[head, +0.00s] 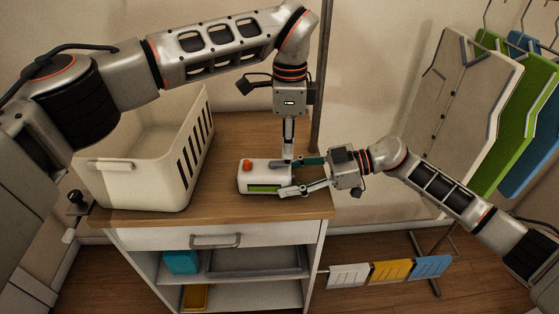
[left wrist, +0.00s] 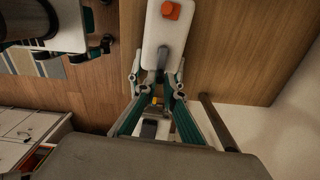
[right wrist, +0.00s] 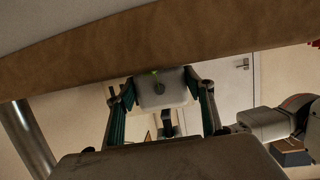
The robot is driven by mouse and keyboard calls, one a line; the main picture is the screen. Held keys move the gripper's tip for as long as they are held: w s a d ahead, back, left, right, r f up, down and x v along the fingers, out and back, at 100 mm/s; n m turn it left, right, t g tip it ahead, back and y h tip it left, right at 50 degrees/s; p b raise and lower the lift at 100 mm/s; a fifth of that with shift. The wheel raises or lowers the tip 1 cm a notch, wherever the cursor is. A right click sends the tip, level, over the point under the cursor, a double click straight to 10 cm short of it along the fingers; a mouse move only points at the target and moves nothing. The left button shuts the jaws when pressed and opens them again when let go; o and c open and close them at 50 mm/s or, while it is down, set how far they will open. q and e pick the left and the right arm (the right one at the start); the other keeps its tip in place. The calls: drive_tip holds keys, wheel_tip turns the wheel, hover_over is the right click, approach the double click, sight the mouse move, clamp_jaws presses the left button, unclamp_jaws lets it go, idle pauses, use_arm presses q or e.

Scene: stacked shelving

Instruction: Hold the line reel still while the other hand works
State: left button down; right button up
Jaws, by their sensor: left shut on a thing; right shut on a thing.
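The line reel (head: 262,172), a white box with an orange button on top and a green strip on its front, lies on the wooden top of the cabinet. My left gripper (head: 288,157) comes down from above and is shut on its right end. In the left wrist view the line reel (left wrist: 168,30) shows its orange button and a grey tab between the fingers (left wrist: 158,78). My right gripper (head: 291,177) comes in from the right and is shut on the same end. In the right wrist view the white end (right wrist: 163,92) sits between its fingers; the exact contact is partly hidden.
A large cream basket (head: 135,186) stands left of the reel on the wooden top (head: 228,208). A dark upright pole (head: 322,85) rises behind. Garments (head: 465,90) hang at the right, and small coloured cloths (head: 390,271) hang lower down. The cabinet has a drawer (head: 215,240) and shelves.

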use_arm(q)
drive_tip(key=shift+w+n, duration=0.3)
drive_tip(key=shift+n, duration=0.5)
drive_tip(key=n, duration=0.2)
drive_tip(key=w+n, duration=0.1)
drive_tip(key=n, duration=0.1)
drive_tip(key=shift+a, duration=0.15)
drive_tip(key=shift+w+a+n, duration=0.1)
drive_tip(key=shift+w+n, duration=0.05)
drive_tip(key=shift+n, duration=0.15)
drive_tip(key=n, duration=0.3)
drive_tip(key=shift+w+a, duration=0.25)
drive_tip(key=shift+w, duration=0.15)
drive_tip(key=n, duration=0.3)
drive_tip(key=a+n, duration=0.1)
drive_tip(key=shift+w, duration=0.35)
